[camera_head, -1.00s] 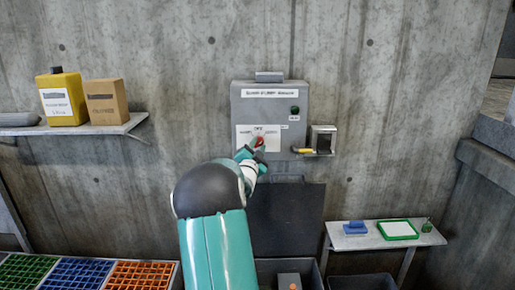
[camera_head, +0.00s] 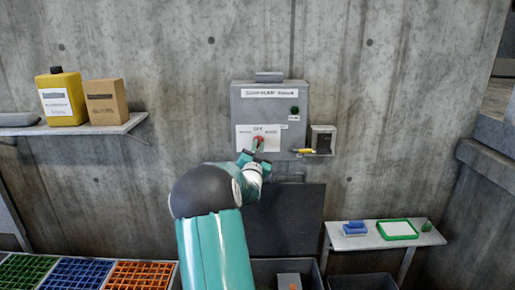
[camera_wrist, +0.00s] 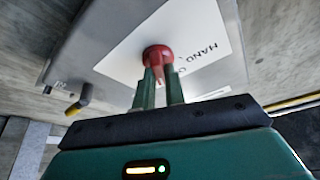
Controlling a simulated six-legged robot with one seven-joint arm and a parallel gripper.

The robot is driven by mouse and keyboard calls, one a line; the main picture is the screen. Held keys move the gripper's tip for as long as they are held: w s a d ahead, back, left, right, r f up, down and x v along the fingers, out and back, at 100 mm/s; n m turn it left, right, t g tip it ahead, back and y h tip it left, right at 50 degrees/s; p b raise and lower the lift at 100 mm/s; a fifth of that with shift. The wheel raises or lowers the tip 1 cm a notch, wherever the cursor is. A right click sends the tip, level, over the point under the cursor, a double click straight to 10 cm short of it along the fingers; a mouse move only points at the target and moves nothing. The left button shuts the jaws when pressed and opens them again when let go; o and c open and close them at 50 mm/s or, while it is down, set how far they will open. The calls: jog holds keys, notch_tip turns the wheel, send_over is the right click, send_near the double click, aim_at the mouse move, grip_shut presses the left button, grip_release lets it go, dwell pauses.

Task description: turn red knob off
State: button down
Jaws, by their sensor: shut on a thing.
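The red knob (camera_head: 259,140) sits on a white label plate (camera_head: 244,138) on the front of a grey control box (camera_head: 250,108). The plate has "OFF" at its top and a word on each side. My gripper (camera_head: 256,149) reaches up to the knob from below. In the wrist view, the two green fingers of my gripper (camera_wrist: 160,88) are shut on the red knob (camera_wrist: 158,55). The knob's far side shows beyond the fingertips. The knob's exact pointing direction is hard to make out.
A small box with a yellow-handled lever (camera_head: 303,151) is close to the right of the control box. A dark green button (camera_head: 295,110) is at its upper right. A shelf (camera_head: 100,129) with a yellow jug and cardboard box is at left; a small table (camera_head: 360,241) is at right.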

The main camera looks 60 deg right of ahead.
jog(key=n+t, duration=0.1)
jog(key=n, duration=0.2)
jog(key=n+t, duration=0.2)
jog(key=n, duration=0.2)
jog(key=shift+s+y, duration=0.1)
jog(key=shift+y, duration=0.3)
jog(key=shift+n+t, duration=0.3)
jog(key=shift+t, duration=0.1)
jog(key=c, duration=1.5)
grip_release()
jog(key=shift+o, duration=0.2)
jog(key=v, duration=1.3)
jog(key=shift+s+a, duration=0.25)
jog(key=shift+a, duration=0.05)
jog(key=shift+f, duration=0.15)
